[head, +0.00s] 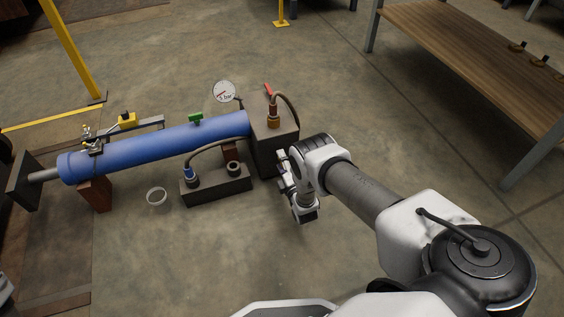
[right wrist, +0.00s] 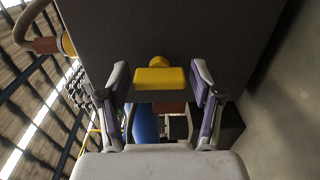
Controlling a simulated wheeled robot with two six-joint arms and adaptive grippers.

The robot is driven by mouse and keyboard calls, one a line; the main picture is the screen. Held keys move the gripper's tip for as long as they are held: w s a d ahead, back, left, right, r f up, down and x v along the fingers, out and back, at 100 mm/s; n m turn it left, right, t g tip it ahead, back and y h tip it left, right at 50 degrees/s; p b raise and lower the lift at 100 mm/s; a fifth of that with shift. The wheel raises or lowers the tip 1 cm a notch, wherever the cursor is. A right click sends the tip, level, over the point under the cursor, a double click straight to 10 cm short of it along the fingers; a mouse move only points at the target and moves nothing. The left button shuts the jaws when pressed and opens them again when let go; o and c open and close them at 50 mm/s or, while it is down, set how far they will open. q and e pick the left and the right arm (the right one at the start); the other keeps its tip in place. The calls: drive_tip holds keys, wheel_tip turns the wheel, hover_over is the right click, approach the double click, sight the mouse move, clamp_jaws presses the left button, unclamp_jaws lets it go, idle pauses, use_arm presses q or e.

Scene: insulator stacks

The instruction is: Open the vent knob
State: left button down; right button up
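A yellow knob (right wrist: 158,78) with a flat bar handle and a round stem sticks out from the dark face of the block (right wrist: 190,28) in the right wrist view. I take it for the vent knob; in the head view it is hidden. My right gripper (right wrist: 160,68) is open, one finger on each side of the knob, with a visible gap at both sides. In the head view my right gripper (head: 286,172) is beside the dark block (head: 275,152) at the end of the blue cylinder (head: 160,145). My left gripper is not in view.
A pressure gauge (head: 224,91) and a green handle (head: 195,119) are by the cylinder. A wooden bench (head: 470,60) stands at right. The floor between is clear.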

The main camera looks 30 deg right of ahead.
drive_tip(key=shift+s, duration=0.1)
drive_tip(key=v, duration=1.1)
drive_tip(key=shift+s+a, duration=0.2)
drive_tip(key=shift+s, duration=0.2)
